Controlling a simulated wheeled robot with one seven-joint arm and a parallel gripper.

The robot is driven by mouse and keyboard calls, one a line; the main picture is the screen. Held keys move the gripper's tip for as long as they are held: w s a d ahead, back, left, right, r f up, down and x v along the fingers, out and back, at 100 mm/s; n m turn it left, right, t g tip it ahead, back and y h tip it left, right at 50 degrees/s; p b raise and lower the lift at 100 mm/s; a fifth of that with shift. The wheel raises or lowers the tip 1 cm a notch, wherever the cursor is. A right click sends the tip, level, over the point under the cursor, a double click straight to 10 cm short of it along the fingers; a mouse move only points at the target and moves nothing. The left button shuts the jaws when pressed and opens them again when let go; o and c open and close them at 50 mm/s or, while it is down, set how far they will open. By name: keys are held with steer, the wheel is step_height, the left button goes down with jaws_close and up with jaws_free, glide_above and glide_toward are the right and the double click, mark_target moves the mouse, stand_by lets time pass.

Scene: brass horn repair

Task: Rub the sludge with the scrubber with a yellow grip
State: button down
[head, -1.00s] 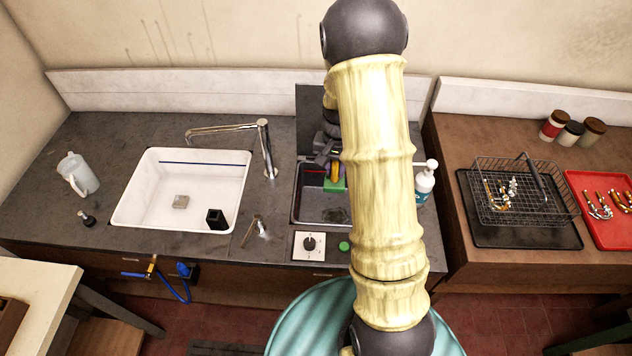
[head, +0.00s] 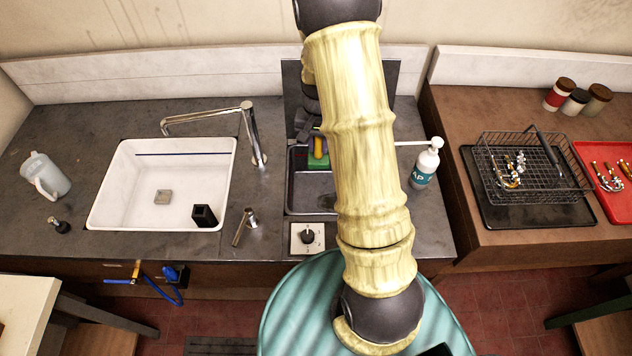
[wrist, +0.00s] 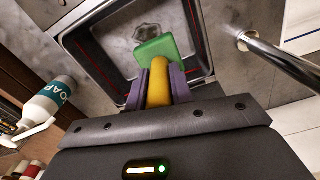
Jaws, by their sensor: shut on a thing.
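My gripper (wrist: 158,90) is shut on the yellow grip (wrist: 159,78) of the scrubber. Its green pad (wrist: 156,48) sticks out beyond the fingers, over the small dark sink (head: 302,202). In the head view the scrubber (head: 318,147) is at the back part of this sink, partly behind my arm. The sludge (wrist: 147,31) shows in the wrist view as a greyish, dark-edged patch on the sink floor, just past the pad. I cannot tell whether the pad touches the floor. In the head view my arm hides the sludge.
A soap bottle (head: 425,165) stands right of the small sink. A wire basket (head: 535,175) and a red tray (head: 612,200) lie farther right.

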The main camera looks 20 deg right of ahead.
step_height(320, 180, down, 18)
steer(key=b, duration=0.9)
steer(key=shift+b, duration=0.3)
steer(key=shift+w, duration=0.1)
steer(key=shift+f, duration=0.1)
